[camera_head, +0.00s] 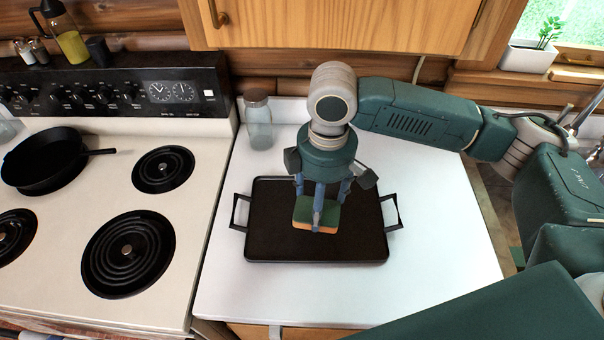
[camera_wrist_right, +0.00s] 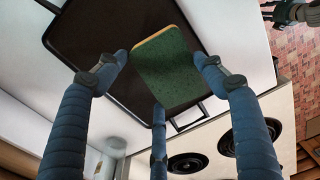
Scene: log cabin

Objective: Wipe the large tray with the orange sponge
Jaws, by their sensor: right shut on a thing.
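The large tray (camera_head: 268,225) is a black rectangle with a handle at each short side. It lies flat on the white counter and also fills the upper part of the right wrist view (camera_wrist_right: 95,55). The sponge (camera_head: 303,213) has a green top and an orange underside. My right gripper (camera_head: 318,205) points down over the middle of the tray, its blue fingers shut around the sponge. The right wrist view shows the sponge's green face (camera_wrist_right: 172,75) between the fingers. I cannot tell whether its underside touches the tray. My left gripper (camera_wrist_right: 288,12) appears only partly, at that view's top right corner.
A stove (camera_head: 130,220) with a black frying pan (camera_head: 42,165) adjoins the counter on the left. A glass jar (camera_head: 258,120) stands behind the tray's left back corner. The counter (camera_head: 440,240) right of the tray is clear. A wooden cabinet (camera_head: 330,25) hangs above.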

